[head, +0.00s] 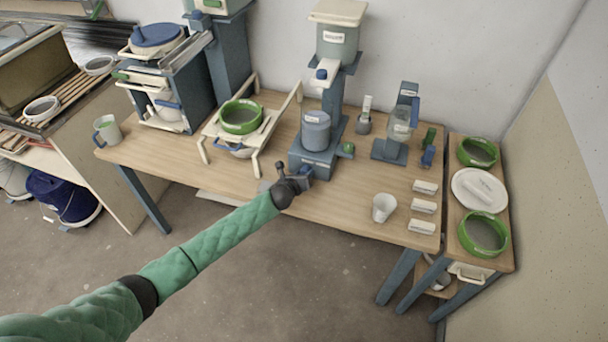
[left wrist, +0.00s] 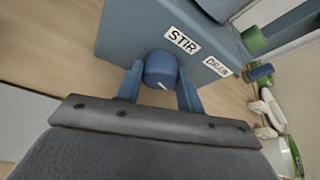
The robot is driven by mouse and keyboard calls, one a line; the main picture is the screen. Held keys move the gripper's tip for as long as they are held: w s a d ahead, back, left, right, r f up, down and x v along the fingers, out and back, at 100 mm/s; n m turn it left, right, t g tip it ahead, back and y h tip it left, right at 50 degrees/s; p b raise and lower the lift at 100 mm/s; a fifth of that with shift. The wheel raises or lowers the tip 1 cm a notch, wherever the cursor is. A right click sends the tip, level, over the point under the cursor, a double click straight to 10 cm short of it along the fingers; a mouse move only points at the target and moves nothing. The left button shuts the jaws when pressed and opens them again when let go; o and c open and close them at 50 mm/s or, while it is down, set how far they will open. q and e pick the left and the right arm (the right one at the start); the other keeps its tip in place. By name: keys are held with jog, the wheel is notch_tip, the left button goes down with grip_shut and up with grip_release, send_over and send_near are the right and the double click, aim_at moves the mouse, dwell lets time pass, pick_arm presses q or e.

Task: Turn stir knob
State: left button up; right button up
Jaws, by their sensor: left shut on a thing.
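My left gripper (left wrist: 160,90) is shut on the knob, one finger on each side. In the head view my left gripper (head: 302,175) is at the front of the machine base (head: 322,159), and the knob is hidden there. A blue-grey bucket (head: 316,130) stands on the base. A "DRAIN" label (left wrist: 217,66) is beside the stir label. My right gripper is not in view.
A white cup (head: 384,207) and several white blocks (head: 424,206) are on the table to the right. A green bowl (head: 241,116) sits in a cream frame to the left. A small stand (head: 390,151) is right of the machine. The table front between machine and cup is clear.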

pick_arm(q)
jog(key=shift+a+f+n+h, duration=0.15)
jog(key=shift+n+h, duration=0.85)
jog(key=shift+n, duration=0.1)
jog(key=shift+n+h, duration=0.3)
jog(key=shift+n, duration=0.4)
jog(key=shift+a+f+n+h+b, duration=0.1)
jog(key=shift+f+n+h+b, duration=0.1)
jog(key=shift+n+h+b, duration=0.55)
jog(key=shift+w+n+t+h+b, duration=0.1)
jog(key=shift+n+t+h+b, duration=0.45)
jog(key=shift+n, duration=0.8)
jog(key=shift+g, duration=0.25)
jog(key=shift+a, duration=0.1)
jog(key=o, duration=1)
